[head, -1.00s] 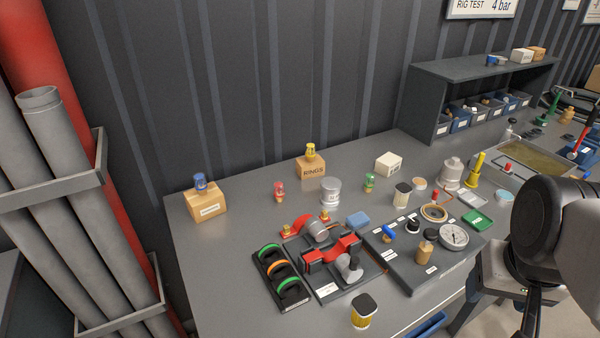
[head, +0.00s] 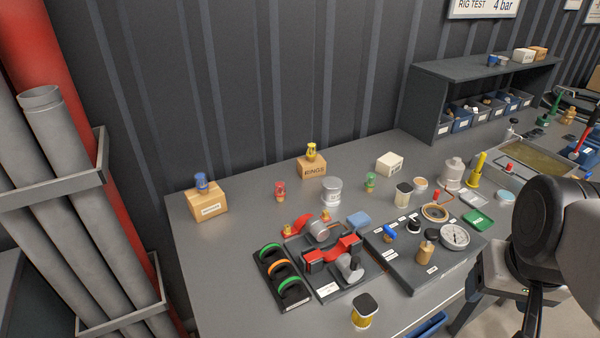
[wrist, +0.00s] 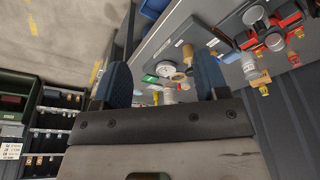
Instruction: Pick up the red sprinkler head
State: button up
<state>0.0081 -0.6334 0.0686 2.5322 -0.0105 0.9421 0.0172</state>
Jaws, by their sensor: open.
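The red sprinkler head (head: 280,191) stands upright on the grey bench, left of the silver tin and in front of the wall. It looks red on top with a brassy lower part. A small red-topped piece shows at the right of the wrist view, but I cannot tell whether it is this one. My gripper (wrist: 162,82) shows in the wrist view with its two blue-padded fingers wide apart and nothing between them. It is well away from the red head, off to the right side of the bench.
A blue head (head: 202,183) and a yellow head (head: 311,152) stand on cardboard boxes; a green head (head: 370,182) is right of the tin (head: 331,192). The red pump board (head: 332,255) and gauge board (head: 420,256) fill the front. The bench is clear around the red head's left.

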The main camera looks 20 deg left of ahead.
jog(key=m+t+y, duration=0.4)
jog(key=m+y, duration=0.7)
jog(key=m, duration=0.7)
send_over(282, 186)
jog(key=s+d, duration=0.7)
jog(key=d, duration=0.4)
notch_tip(282, 186, down, 8)
jog(key=w+a+f+m, duration=0.1)
jog(key=a+f+m, duration=0.1)
jog(key=f, duration=0.1)
jog(key=w+a+f+m+t, duration=0.1)
jog(key=w+a+f+m, duration=0.1)
jog(key=a+f, duration=0.1)
jog(key=w+a+f+m, duration=0.1)
jog(key=a+f+m, duration=0.1)
jog(key=f+m, duration=0.1)
jog(key=shift+w+a+t, duration=0.2)
jog(key=shift+w+t, duration=0.05)
jog(key=shift+t, duration=0.05)
jog(key=shift+w+a+f+m, duration=0.1)
jog(key=shift+a+f+m, duration=0.2)
jog(key=shift+f, duration=0.1)
jog(key=shift+x, duration=1.25)
